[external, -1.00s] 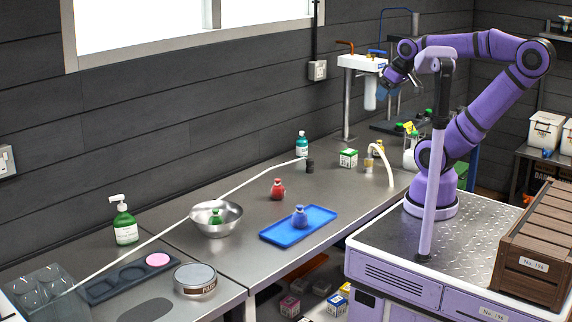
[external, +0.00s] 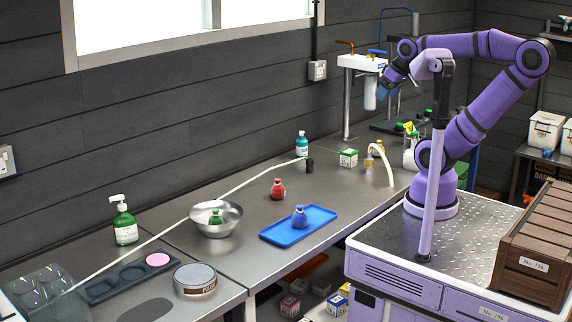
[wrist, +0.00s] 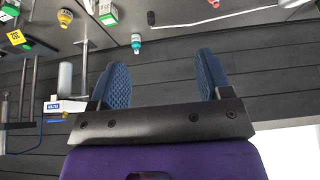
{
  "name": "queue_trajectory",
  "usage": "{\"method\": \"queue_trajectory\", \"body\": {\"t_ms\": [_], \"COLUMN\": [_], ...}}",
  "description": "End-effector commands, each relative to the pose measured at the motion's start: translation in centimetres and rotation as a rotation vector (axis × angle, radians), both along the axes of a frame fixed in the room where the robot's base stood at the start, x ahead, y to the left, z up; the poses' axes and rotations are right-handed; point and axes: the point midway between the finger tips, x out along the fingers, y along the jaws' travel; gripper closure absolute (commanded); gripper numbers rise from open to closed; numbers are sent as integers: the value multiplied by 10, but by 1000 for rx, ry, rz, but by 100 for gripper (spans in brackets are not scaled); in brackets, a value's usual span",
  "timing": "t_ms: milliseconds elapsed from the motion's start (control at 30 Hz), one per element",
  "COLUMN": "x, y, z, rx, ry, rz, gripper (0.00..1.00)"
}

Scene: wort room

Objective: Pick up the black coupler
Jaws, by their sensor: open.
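The black coupler (external: 310,166) is a small dark cylinder standing on the steel bench. It is beside the end of the thin white tube and in front of a teal bottle (external: 302,144). In the wrist view the coupler (wrist: 151,18) is small and near the top edge, beyond my fingertips. My gripper (external: 386,86) is high above the back of the bench, to the right of the coupler and well apart from it. Its two blue fingers (wrist: 162,72) are wide apart with nothing between them.
A white-topped tap stand (external: 362,63) rises near my gripper. A green-and-white box (external: 348,158) and a curved cream hose (external: 382,158) stand right of the coupler. A red flask (external: 277,189) and a blue tray (external: 298,226) are nearer. Bare bench lies around the coupler.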

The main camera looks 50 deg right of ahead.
Motion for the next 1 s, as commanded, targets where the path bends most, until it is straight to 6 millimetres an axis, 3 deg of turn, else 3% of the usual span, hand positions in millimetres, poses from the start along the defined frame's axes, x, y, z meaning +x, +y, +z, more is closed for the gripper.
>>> {"method": "queue_trajectory", "body": {"t_ms": [300, 467, 767, 1000], "x": [1, 19, 96, 162], "y": [0, -1, -8, -17], "z": [0, 2, -2, -23], "rx": [-1, -16, -70, -104], "ry": [2, 24, 112, 183], "rz": [2, 20, 113, 195], "gripper": [35, 35, 35, 35]}}
